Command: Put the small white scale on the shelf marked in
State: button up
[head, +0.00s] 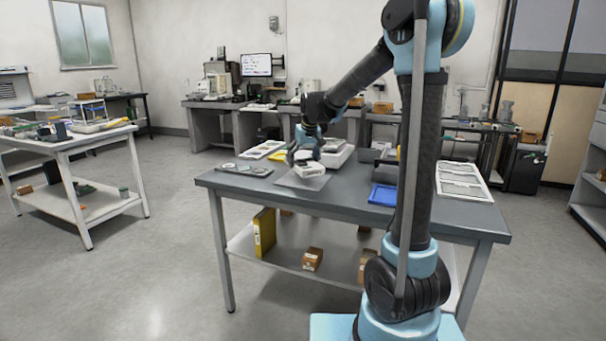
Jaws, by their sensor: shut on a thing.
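The small white scale (309,171) is at my gripper (303,157), over a pale mat (290,181) on the grey table (345,205). My gripper is shut on the scale from above; the fingers are small and partly hidden against it. I cannot tell whether the scale touches the mat or hangs just above it. A shelf on the right edge of the view (590,188) is cut off, and no mark reading "in" can be read on it.
A blue tray (382,195) and a white panelled tray (462,181) lie on the table's right part. A larger white device (338,155) stands behind my gripper. The lower shelf holds a yellow binder (264,233) and small brown boxes (312,259). Open floor lies left of the table.

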jog(key=shift+f, duration=2.35)
jog(key=o, duration=1.3)
jog(key=shift+r, duration=0.1)
